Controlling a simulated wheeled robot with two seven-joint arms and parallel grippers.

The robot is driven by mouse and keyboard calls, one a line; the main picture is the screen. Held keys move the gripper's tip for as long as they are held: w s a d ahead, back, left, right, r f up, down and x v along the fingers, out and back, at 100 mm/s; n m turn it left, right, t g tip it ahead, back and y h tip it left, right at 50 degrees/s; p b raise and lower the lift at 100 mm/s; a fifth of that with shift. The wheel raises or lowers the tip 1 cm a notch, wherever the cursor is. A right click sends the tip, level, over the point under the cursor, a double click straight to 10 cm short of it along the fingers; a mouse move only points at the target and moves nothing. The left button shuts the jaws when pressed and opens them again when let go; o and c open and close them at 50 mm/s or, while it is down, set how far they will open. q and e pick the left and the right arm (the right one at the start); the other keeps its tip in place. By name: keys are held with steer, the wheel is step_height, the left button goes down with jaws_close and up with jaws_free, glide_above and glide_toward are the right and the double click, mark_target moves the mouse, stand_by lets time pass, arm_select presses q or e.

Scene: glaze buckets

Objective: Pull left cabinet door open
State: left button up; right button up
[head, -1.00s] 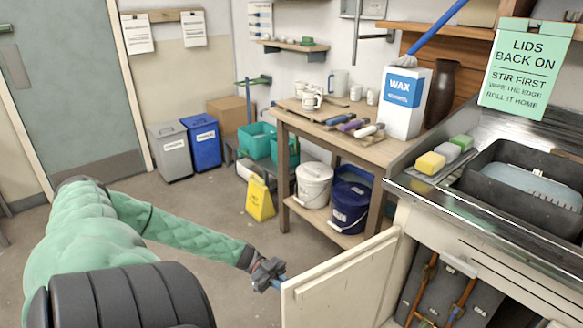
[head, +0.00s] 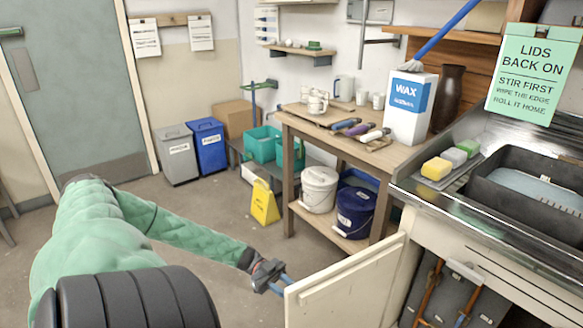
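The left cabinet door (head: 345,289) is a cream panel under the sink counter. My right gripper is not in view.
A wooden workbench (head: 340,134) stands beyond the door, with a white bucket (head: 319,189) and a dark blue bucket (head: 355,211) on its lower shelf. A yellow floor sign (head: 264,203) stands left of it. Open floor lies around my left arm.

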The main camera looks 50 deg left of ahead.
arm_select(q)
steer(key=s+a, duration=0.1)
steer(key=a, duration=0.5)
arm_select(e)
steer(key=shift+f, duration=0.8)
arm_select(q)
steer(key=shift+s, duration=0.1)
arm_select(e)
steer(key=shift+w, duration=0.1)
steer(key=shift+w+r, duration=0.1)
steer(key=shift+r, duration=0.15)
